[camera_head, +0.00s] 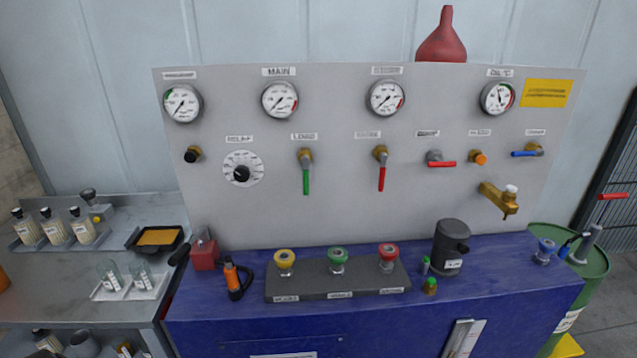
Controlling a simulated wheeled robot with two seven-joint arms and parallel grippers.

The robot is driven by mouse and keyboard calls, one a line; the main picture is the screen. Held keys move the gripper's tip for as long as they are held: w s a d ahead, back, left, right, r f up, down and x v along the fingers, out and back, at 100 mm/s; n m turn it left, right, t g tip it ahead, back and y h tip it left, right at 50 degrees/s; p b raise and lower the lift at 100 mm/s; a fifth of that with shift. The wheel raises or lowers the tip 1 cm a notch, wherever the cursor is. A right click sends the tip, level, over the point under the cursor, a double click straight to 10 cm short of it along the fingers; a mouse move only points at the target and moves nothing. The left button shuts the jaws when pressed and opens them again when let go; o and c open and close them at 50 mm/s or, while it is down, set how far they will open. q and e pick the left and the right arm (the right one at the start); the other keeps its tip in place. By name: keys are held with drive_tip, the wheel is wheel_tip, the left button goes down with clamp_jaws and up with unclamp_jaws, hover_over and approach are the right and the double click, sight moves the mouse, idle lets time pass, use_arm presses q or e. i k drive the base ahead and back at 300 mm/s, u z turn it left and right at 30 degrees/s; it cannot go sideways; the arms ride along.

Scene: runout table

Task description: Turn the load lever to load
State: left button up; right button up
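The load lever (306,180) is a green handle on a brass valve, on the grey upright panel (340,220) under a small label that reads as LOAD. The green handle hangs straight down. A similar valve with a red lever (381,178) is to its right, also pointing down. Neither of my grippers shows in the head view, and nothing touches the load lever.
Four gauges line the panel's top, including the MAIN gauge (280,101). A dial knob (242,170) is left of the load lever. The blue bench (220,320) below carries a grey block (335,283) with coloured fittings and a dark canister (450,248).

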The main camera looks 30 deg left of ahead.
sight(305, 159)
drive_tip(key=z, duration=0.5)
drive_tip(key=k, duration=1.3)
drive_tip(key=z, duration=0.9)
drive_tip(key=i, duration=1.65)
drive_tip(key=u, duration=1.15)
drive_tip(key=i, duration=0.7)
drive_tip(key=u, duration=0.75)
